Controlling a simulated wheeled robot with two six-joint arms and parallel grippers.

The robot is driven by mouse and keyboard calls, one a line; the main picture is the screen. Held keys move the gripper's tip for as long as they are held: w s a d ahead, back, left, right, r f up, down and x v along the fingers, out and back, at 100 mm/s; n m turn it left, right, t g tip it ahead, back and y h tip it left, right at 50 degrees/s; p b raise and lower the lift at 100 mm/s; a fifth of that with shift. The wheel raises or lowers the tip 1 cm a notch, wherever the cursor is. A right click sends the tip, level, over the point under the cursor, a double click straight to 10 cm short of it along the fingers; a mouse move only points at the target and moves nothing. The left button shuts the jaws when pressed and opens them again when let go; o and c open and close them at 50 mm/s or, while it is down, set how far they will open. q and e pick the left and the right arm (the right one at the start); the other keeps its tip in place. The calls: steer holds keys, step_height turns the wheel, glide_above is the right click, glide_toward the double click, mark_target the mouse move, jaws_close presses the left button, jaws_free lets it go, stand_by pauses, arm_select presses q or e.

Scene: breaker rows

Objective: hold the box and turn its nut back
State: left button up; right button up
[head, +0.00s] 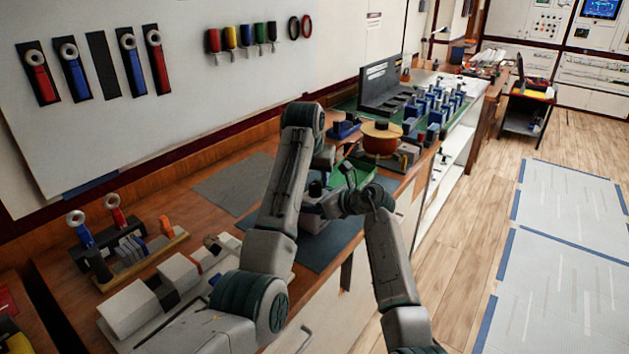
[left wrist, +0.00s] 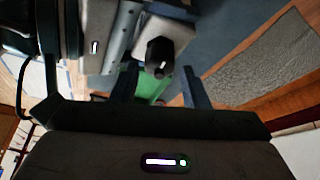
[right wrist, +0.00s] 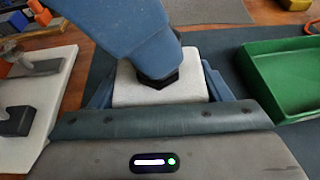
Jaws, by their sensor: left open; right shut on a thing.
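The box is pale grey with a dark six-sided nut (right wrist: 158,82) on top. In the right wrist view the box (right wrist: 135,97) sits between the fingers of my right gripper (right wrist: 158,90), which is shut on its sides. My left gripper (left wrist: 160,92) is open. In the left wrist view the nut (left wrist: 160,55) stands just ahead of the fingertips, roughly centred; I cannot tell whether they touch it. In the right wrist view a blue-grey part of my left gripper covers the nut's upper part. In the head view my arms partly hide the box (head: 312,222).
A green tray (right wrist: 285,75) lies beside the box on a dark mat (head: 325,250). Behind stand a round orange-brown thing (head: 381,140) and rows of blue breakers (head: 430,103). A white fixture (head: 130,308) and a tool rack (head: 140,258) occupy the bench's near left.

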arm_select(q)
steer(key=v, duration=1)
steer(key=w+f+m, duration=0.1)
steer(key=f, duration=0.2)
steer(key=w+f+m+h, duration=0.1)
steer(key=w+f+m, duration=0.1)
steer(key=f, duration=0.2)
steer(key=w+d+f+m+g, duration=0.1)
steer(key=f+m, duration=0.1)
steer(key=f, duration=0.2)
steer(key=shift+w+f+h, duration=0.1)
steer(key=shift+w+h, duration=0.2)
steer(key=shift+w, duration=0.05)
steer(key=c, duration=0.7)
